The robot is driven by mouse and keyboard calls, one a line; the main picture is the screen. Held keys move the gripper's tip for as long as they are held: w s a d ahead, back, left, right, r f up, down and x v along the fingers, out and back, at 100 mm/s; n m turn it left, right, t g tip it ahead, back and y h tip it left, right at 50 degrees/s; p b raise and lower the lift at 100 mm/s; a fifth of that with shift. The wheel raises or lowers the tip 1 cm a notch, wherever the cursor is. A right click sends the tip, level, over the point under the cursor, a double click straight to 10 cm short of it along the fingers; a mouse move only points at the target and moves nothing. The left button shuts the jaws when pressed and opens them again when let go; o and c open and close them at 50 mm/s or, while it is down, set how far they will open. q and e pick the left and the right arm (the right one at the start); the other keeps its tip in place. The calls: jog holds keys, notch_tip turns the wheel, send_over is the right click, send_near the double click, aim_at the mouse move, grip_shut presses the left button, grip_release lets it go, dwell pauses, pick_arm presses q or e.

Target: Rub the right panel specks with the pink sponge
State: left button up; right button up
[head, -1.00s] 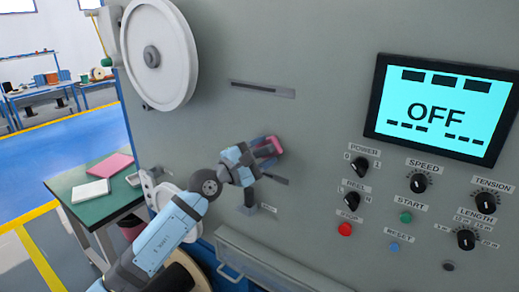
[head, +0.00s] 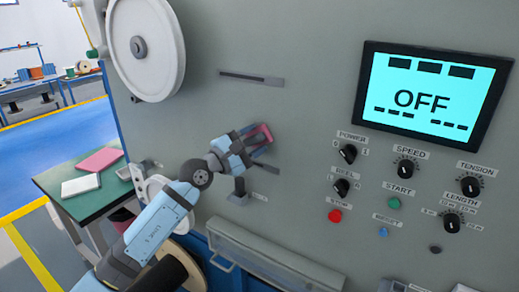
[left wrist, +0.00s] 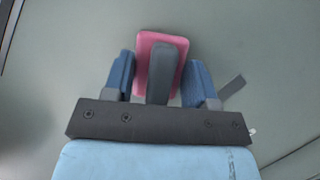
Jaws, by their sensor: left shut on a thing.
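The pink sponge (head: 259,136) is held by my left gripper (head: 247,142) against or very near the grey machine panel (head: 290,120). In the left wrist view the sponge (left wrist: 147,47) shows as a pink pad with a grey handle (left wrist: 162,72) between the two blue fingers of my left gripper (left wrist: 160,80). The gripper is shut on it. I cannot tell whether the sponge touches the panel. I make out no specks on the panel in either view. My right gripper is not in view.
A screen reading OFF (head: 428,97) and several knobs and buttons sit right of the gripper. A white reel (head: 146,48) is upper left, with a slot (head: 250,78) beside it. A clear cover (head: 270,255) juts out below. A green table (head: 75,196) stands at left.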

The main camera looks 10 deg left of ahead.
pick_arm(q)
jog(key=shift+w+a, duration=0.25)
jog(key=shift+a, duration=0.2)
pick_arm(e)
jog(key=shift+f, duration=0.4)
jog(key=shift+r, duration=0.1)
pick_arm(q)
jog(key=shift+s+a+f+p, duration=0.1)
jog(key=shift+s+a+p, duration=0.05)
jog(key=shift+s+p, duration=0.3)
jog(key=s, duration=0.1)
jog(key=s+a+p, duration=0.1)
jog(key=s, duration=0.1)
jog(key=shift+s+a, duration=0.2)
jog(key=shift+s, duration=0.05)
jog(key=shift+s+a, duration=0.15)
jog(key=shift+s, duration=0.35)
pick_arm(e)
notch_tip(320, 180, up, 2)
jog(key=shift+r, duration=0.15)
pick_arm(q)
jog(key=shift+s+a, duration=0.1)
